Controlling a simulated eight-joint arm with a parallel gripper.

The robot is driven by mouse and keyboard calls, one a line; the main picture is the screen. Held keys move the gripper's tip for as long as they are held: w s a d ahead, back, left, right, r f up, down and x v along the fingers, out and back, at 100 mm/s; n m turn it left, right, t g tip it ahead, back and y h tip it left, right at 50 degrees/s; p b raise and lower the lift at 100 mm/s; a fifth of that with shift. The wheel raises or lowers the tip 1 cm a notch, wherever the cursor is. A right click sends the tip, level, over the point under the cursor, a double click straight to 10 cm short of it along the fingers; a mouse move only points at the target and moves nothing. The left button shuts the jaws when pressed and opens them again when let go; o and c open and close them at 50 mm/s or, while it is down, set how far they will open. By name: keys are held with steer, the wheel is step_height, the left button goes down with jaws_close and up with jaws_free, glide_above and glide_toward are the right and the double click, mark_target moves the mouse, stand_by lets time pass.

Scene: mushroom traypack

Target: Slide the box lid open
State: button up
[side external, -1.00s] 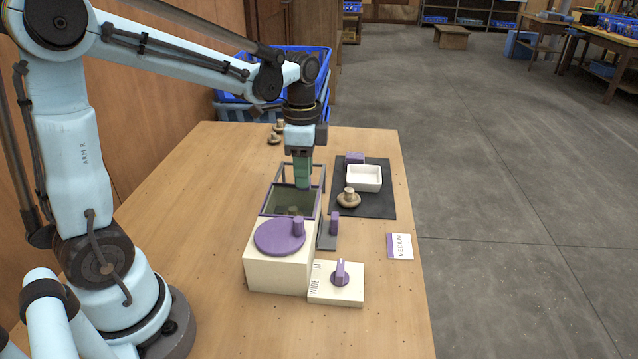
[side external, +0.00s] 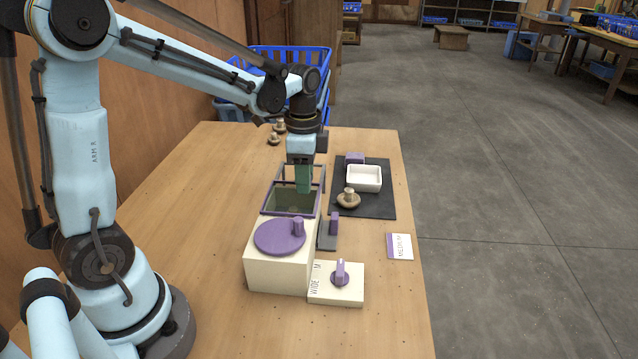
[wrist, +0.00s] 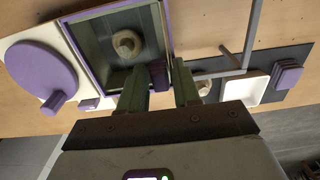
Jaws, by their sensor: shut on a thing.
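The cream box (side external: 281,265) stands on the table with a purple disc (side external: 279,237) on its near top. Its purple-rimmed open-looking compartment (side external: 291,213) lies behind the disc, and the wrist view shows a mushroom (wrist: 127,43) inside it. A clear lid cannot be made out. My gripper (side external: 303,190) points down at the compartment's far part. In the wrist view my gripper (wrist: 160,92) has its green fingers either side of a small purple tab (wrist: 158,75) at the compartment's edge, shut on it. The contact itself is partly hidden.
A dark mat (side external: 376,205) to the right holds a white tray (side external: 364,178), a purple block (side external: 355,158) and a mushroom (side external: 348,198). Thin rails (side external: 321,172) extend behind the compartment.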

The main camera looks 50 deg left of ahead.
steer(key=w+a, duration=0.6)
steer(key=shift+w+a+f, duration=0.15)
steer(key=shift+w+f, duration=0.1)
steer(key=shift+w, duration=0.05)
stand_by(0.7)
steer(key=o, duration=0.8)
steer(key=shift+r, duration=0.55)
steer(key=shift+s+a+r, duration=0.1)
steer(key=shift+r, duration=1.65)
steer(key=shift+f, duration=2.2)
